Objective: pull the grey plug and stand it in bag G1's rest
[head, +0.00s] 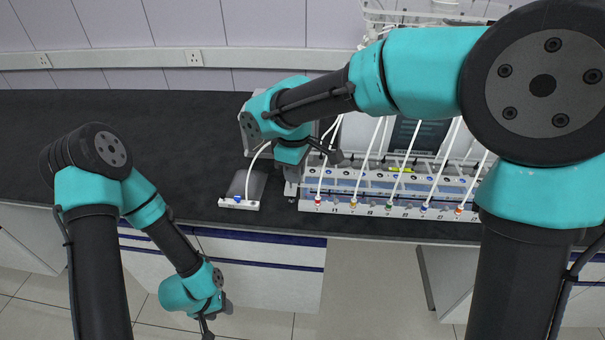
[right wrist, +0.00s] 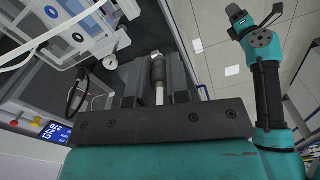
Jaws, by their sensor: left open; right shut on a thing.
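My right gripper (head: 334,156) is at the left end of the reactor bench unit in the head view. In the right wrist view its two dark fingers (right wrist: 158,78) are shut on the grey plug (right wrist: 158,70), a short grey cylinder with a pale tube or stem below it. The plug cannot be made out in the head view, where my wrist covers that area. The label of G1's rest is not readable. My left gripper (head: 207,326) is open and empty, low in front of the bench.
A long white rail (head: 335,208) with several coloured plugs and white tubes runs along the bench front. The dark bench top (head: 120,110) is clear at the left. A blue-lit display (right wrist: 52,130) shows in the right wrist view.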

